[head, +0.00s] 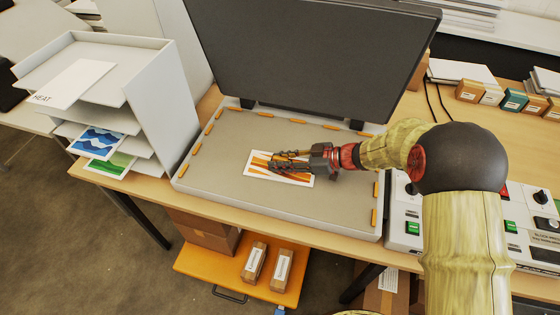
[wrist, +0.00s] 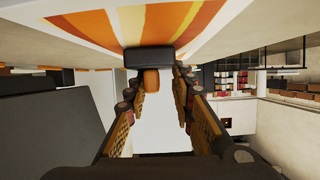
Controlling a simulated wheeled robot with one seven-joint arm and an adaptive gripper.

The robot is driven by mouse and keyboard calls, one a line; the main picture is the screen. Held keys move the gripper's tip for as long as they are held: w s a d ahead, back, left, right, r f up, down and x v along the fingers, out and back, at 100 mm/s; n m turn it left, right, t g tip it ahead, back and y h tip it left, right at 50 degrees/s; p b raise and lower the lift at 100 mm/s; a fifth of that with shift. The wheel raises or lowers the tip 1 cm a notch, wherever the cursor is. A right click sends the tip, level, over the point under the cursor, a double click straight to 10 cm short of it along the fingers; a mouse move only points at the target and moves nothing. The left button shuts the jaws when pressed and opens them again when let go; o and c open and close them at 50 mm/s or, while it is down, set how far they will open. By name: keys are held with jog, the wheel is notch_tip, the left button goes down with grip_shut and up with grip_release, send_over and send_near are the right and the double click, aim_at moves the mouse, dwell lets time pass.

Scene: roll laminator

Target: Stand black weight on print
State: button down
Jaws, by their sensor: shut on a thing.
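The print (head: 303,180), white with orange and brown stripes, lies flat on the grey bed of the open press (head: 225,150). It also shows at the top of the wrist view (wrist: 215,18). My gripper (head: 274,161) is low over the print, its fingers reaching left. In the wrist view the black weight (wrist: 140,57) is a dark block with an orange knob, and my fingers (wrist: 153,82) are shut on the knob. The weight is right against or very near the print; I cannot tell if it touches. In the head view my fingers mostly hide the weight.
The press's dark lid (head: 310,55) stands raised behind the bed. Orange tabs line the bed's edges. A grey tray rack (head: 150,100) with blue and green prints stands at left. A control panel (head: 405,215) is at right, beside my arm. The bed around the print is clear.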

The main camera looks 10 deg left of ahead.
jog(key=shift+b, duration=0.3)
jog(key=c, duration=1.5)
grip_release()
jog(key=shift+c, duration=0.2)
jog(key=shift+o, duration=0.2)
jog(key=shift+r+p, duration=0.15)
jog(key=shift+p, duration=0.25)
jog(key=v, duration=1.2)
jog(key=shift+p, duration=0.3)
